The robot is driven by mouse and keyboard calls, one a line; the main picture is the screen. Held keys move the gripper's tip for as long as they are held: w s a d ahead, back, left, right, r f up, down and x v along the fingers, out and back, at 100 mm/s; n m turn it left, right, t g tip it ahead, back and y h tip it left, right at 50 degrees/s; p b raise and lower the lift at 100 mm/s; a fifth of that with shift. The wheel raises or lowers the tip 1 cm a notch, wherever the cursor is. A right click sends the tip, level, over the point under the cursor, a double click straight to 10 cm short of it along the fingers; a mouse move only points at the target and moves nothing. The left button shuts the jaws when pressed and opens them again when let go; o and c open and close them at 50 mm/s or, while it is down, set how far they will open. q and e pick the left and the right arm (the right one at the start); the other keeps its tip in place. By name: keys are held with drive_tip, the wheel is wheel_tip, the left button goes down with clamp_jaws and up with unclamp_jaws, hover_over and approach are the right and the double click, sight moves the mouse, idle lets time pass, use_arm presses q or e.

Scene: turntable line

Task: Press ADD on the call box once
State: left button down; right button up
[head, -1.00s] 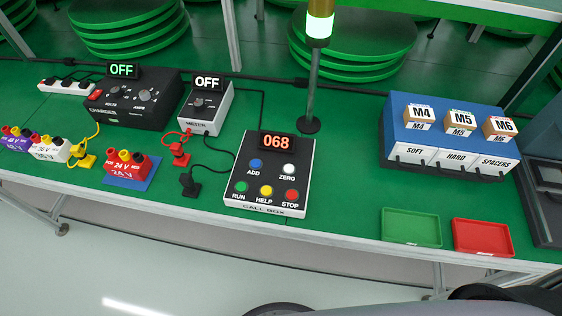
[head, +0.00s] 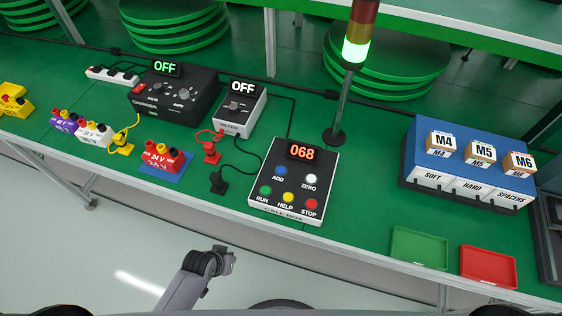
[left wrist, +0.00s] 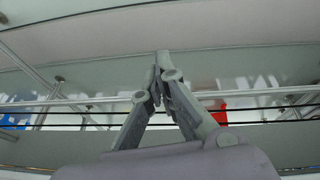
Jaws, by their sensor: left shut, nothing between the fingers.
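The call box (head: 294,183) lies on the green bench and its red display reads 068. Its blue ADD button (head: 280,170) is at the upper left of the panel, beside the white ZERO button (head: 311,178). Green RUN, yellow HELP and red STOP buttons line the lower row. My left gripper (head: 229,262) is in front of the bench, below and left of the call box and apart from it. In the left wrist view its fingers (left wrist: 160,62) are together and hold nothing. My right gripper is not in view.
A charger (head: 174,94) and a meter (head: 238,108) stand behind left, both displays reading OFF. A signal pole (head: 340,105) rises behind the box. Black and red plugs (head: 218,183) lie to its left. Green and red trays (head: 419,247) are at right.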

use_arm(q)
drive_tip(key=w+d+r+m+h+p, duration=0.1)
drive_tip(key=w+d+r, duration=0.2)
drive_tip(key=r, duration=0.5)
drive_tip(key=w+d+r+h+p, duration=0.1)
drive_tip(key=w+d+r+h, duration=0.1)
drive_tip(key=d+r, duration=0.4)
drive_tip(key=w+d+r+m+t+h+p, duration=0.1)
drive_tip(key=w+d+r, duration=0.3)
drive_tip(key=r, duration=0.8)
drive_tip(key=shift+w+d+r+m+h+p, duration=0.1)
drive_tip(key=shift+w+d+m+h+p, duration=0.25)
drive_tip(key=shift+d+p, duration=0.1)
drive_tip(key=w+d+r+m+g+h+p, duration=0.1)
drive_tip(key=w+d+r+m+h, duration=0.1)
drive_tip(key=d+r, duration=0.35)
drive_tip(key=r+n, duration=0.1)
drive_tip(key=n, duration=0.2)
hover_over(279, 168)
drive_tip(key=shift+f, duration=0.1)
wheel_tip(279, 168, down, 8)
drive_tip(key=b, duration=0.7)
drive_tip(key=shift+f+b, duration=0.3)
